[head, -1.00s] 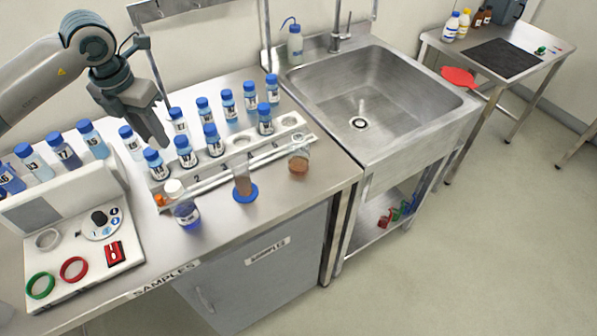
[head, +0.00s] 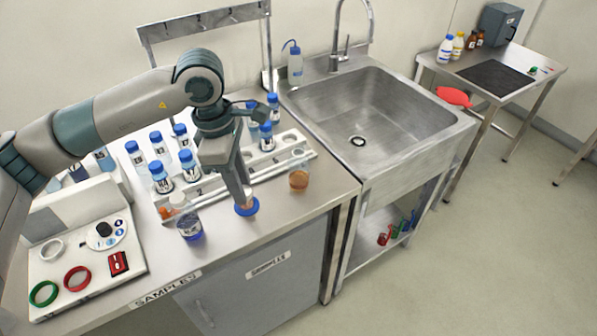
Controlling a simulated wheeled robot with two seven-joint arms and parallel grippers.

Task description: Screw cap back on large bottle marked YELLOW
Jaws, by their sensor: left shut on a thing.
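My left gripper (head: 243,199) points down at the front of the sample bench, shut around a slim clear cylinder on a blue round base (head: 247,207). The cylinder's upper part is hidden by the fingers. No label reading YELLOW can be made out. A bottle with yellow contents (head: 458,44) stands on the far side table beside a white bottle with a blue cap (head: 446,48). Whether it is capped is too small to tell. A loose cap cannot be identified. My right gripper is not in view.
A white rack (head: 262,168) with several blue-capped bottles is behind my gripper. A steel sink (head: 400,118) is to the right. The floor is clear.

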